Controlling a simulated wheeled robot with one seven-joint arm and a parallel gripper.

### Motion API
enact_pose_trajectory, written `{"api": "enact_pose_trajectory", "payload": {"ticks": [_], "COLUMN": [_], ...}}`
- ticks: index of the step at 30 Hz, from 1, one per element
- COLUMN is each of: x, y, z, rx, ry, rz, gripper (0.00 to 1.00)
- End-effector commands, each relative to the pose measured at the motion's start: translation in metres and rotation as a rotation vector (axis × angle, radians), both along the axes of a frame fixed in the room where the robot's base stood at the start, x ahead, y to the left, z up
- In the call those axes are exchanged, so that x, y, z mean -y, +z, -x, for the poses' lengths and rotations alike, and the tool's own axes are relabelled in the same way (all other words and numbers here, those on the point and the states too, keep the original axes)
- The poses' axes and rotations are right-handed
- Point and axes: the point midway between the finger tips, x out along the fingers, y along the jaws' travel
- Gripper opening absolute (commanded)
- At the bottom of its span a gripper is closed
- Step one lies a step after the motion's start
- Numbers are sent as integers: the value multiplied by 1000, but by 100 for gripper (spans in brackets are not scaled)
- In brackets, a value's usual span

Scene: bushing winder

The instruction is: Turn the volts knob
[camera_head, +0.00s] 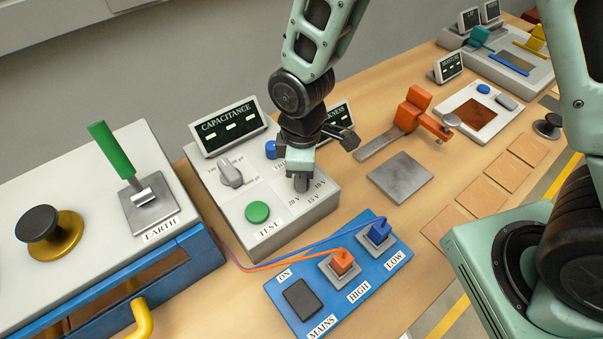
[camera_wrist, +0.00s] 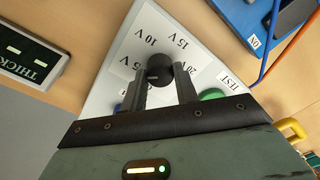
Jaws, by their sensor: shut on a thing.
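In the wrist view, the two fingers of my gripper (camera_wrist: 161,82) are closed on either side of the dark round knob (camera_wrist: 159,68). The knob's pointer direction is not clear.
A green test button (camera_head: 257,212) and another grey knob (camera_head: 231,173) are close by on the box. The capacitance display (camera_head: 228,127) stands behind. A blue mains panel (camera_head: 328,301) with orange and blue plugs and wires lies in front.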

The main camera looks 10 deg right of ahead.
Motion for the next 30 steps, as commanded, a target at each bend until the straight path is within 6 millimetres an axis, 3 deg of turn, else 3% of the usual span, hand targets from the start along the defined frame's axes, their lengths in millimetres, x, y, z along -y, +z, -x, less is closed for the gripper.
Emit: {"api": "enact_pose_trajectory", "payload": {"ticks": [30], "x": [0], "y": [2], "z": [0], "rx": [2], "ry": [-966], "rz": [-2], "gripper": [7]}}
